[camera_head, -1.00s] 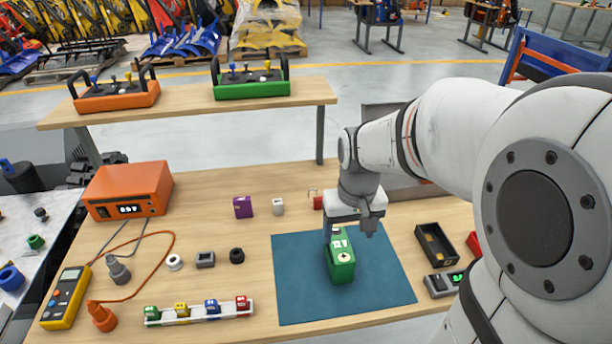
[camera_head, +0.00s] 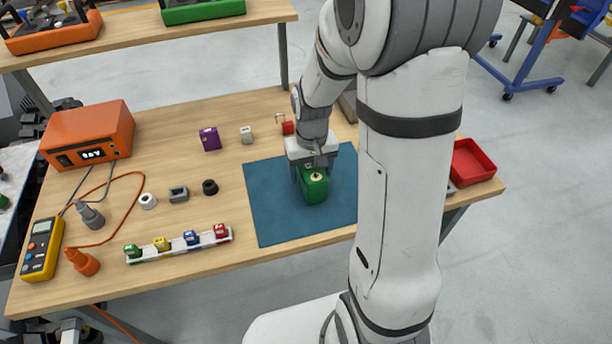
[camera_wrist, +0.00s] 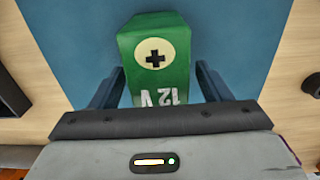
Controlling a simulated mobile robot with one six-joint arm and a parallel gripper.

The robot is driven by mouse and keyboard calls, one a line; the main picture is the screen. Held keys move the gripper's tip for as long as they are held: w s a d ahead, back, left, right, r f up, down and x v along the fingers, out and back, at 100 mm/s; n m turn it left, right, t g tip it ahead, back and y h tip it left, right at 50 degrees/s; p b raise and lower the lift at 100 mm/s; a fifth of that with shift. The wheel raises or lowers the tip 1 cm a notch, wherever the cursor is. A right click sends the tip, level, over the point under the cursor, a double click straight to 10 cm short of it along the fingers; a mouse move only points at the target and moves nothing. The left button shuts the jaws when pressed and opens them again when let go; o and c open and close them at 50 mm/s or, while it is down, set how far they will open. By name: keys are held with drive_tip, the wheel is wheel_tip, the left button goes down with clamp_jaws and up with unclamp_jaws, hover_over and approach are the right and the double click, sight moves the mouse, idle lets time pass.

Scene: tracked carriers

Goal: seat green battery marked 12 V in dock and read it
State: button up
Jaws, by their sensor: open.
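The green battery (camera_head: 314,187), with a pale round top patch, stands on the blue mat (camera_head: 270,215). In the wrist view the green battery (camera_wrist: 152,75) shows a black plus sign and the white marking 12 V, upside down. My gripper (camera_head: 311,170) is over its far end. In the wrist view my gripper (camera_wrist: 158,88) is open, with one finger on each side of the battery and narrow gaps showing. No dock can be made out for certain; my arm hides the right part of the table.
An orange box with a display (camera_head: 88,137) stands at the left, near a yellow meter (camera_head: 41,250) with cables. A white rack (camera_head: 180,246) holds several small coloured blocks. A red tray (camera_head: 471,163) is at the right edge.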

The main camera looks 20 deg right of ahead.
clamp_jaws()
idle(0.8)
drive_tip(key=shift+r, duration=0.1)
